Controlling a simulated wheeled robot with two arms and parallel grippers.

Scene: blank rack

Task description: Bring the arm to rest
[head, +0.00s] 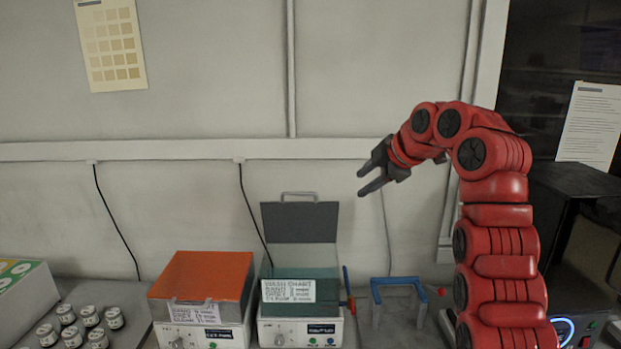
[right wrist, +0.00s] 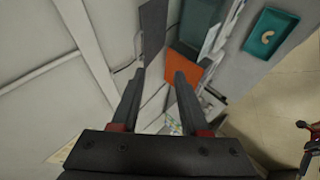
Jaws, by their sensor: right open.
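My right arm is red and rises on the right side of the head view, bending over to the left at the top. Its right gripper (head: 371,179) is open and empty, held in the air in front of the wall. It is above and to the right of the bath with the raised lid. In the right wrist view the two dark fingers (right wrist: 158,82) are apart with nothing between them but distant background. My left gripper is not in view.
On the bench stand an orange-lidded box (head: 205,276), a water bath (head: 300,293) with its lid up, a blue rack (head: 399,286) and several small jars (head: 66,314). A black machine (head: 577,235) stands behind my arm. A teal tray (right wrist: 270,35) shows in the wrist view.

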